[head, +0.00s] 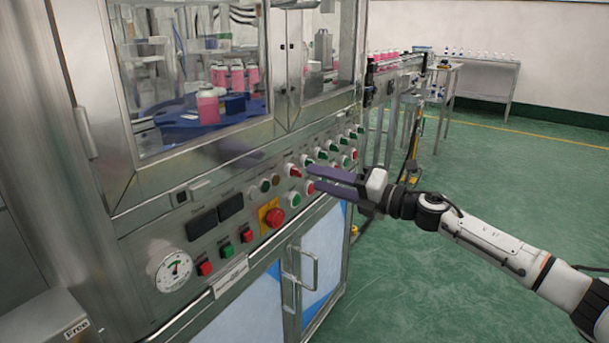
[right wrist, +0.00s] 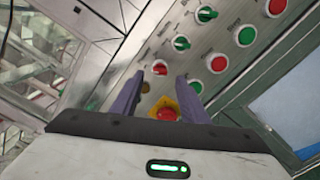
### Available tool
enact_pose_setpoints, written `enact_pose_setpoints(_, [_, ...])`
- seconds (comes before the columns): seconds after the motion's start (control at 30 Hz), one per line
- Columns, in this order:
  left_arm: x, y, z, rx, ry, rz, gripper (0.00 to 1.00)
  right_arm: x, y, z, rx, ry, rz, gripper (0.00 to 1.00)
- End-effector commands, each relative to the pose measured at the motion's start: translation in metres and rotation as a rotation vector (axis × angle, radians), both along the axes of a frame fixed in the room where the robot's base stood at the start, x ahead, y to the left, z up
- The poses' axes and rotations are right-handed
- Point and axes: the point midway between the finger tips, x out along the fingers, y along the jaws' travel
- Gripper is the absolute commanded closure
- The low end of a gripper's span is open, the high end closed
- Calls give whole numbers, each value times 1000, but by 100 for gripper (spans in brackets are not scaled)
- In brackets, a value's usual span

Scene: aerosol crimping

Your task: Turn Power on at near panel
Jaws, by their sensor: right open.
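The near control panel (head: 235,215) is a slanted steel face on the machine's front, with knobs, buttons, displays and a gauge. A red selector knob (head: 294,170) sits on it just left of my right gripper's fingertips. My right gripper (head: 311,178) comes in from the right, open and empty, its purple fingers pointing at the panel. In the right wrist view, the red knob (right wrist: 160,68) appears between and just beyond the fingertips (right wrist: 160,78). I cannot read the label that marks Power, nor tell whether the fingers touch the panel. My left gripper is not in view.
A red emergency button (head: 274,217) on a yellow plate sits below left of the fingertips. Several green and red knobs (head: 321,155) line the panel to the right. A cabinet door handle (head: 303,265) sticks out below. Green floor (head: 470,190) is clear to the right.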

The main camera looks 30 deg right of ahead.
Motion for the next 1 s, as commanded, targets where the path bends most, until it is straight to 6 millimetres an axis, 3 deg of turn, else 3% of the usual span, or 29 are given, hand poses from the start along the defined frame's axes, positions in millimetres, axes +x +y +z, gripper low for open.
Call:
enact_pose_setpoints(0.4, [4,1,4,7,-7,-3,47,43,17,1,3,-1,-1,59])
enact_pose_setpoints(0.8, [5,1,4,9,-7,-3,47,48,20,-1,2,2,-1,59])
enact_pose_setpoints(0.87, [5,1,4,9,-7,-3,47,48,20,-1,3,1,0,66])
enact_pose_setpoints(1.0, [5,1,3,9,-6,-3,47,48,20,-1,2,1,0,90])
